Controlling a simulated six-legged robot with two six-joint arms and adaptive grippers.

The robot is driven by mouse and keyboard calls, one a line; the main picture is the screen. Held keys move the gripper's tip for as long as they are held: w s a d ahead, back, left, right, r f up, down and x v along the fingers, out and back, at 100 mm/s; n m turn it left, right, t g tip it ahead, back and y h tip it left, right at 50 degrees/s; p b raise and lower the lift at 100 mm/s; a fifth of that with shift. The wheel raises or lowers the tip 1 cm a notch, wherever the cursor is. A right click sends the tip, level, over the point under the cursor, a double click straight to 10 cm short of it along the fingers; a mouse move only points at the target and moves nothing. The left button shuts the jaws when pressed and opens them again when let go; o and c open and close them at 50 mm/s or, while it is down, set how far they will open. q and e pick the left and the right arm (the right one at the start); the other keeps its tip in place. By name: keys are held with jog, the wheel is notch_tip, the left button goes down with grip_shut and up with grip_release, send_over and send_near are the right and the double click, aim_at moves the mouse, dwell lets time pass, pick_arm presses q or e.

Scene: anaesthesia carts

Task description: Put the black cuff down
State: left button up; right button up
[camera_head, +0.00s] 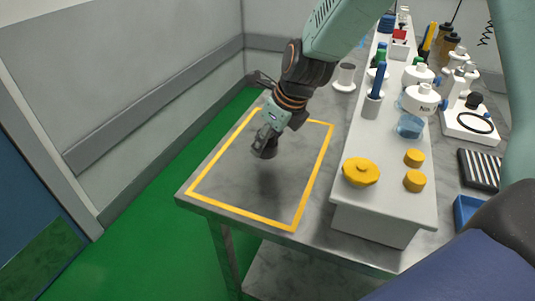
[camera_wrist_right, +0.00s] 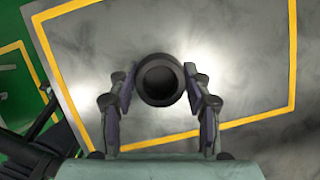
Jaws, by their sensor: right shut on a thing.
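The black cuff (camera_wrist_right: 146,84) is a short, dark round piece with a hollow centre, seen end-on between my right fingers in the right wrist view. My right gripper (camera_wrist_right: 160,80) is shut on it, one finger on each side. In the head view my right gripper (camera_head: 264,141) points down over the yellow-outlined area (camera_head: 240,222) on the grey tabletop. The cuff (camera_head: 266,152) shows there as a small dark shape at the fingertips. It seems to be a little above the surface, with a dark shadow below. My left gripper is not in view.
The tabletop inside the yellow outline is otherwise clear. A raised white shelf (camera_head: 375,217) stands to its right, with a yellow knob (camera_head: 361,172), two small yellow caps and several bottles. A white spool-like thing (camera_head: 345,76) stands behind. Green floor (camera_head: 120,240) lies left of the table.

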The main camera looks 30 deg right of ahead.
aim_at(271, 144)
jog(key=f, duration=0.1)
jog(key=f+b, duration=0.1)
jog(key=shift+s+a+f, duration=0.15)
jog(key=shift+s+f, duration=0.05)
jog(key=shift+f, duration=0.1)
jog(key=shift+w+f, duration=0.1)
jog(key=shift+f, duration=0.05)
jog(key=shift+w, duration=0.2)
jog(key=shift+f, duration=0.1)
jog(key=shift+s, duration=0.15)
jog(key=o, duration=0.9)
jog(key=shift+s, duration=0.1)
jog(key=shift+c, duration=0.2)
jog(key=o, duration=0.3)
jog(key=shift+f, duration=0.1)
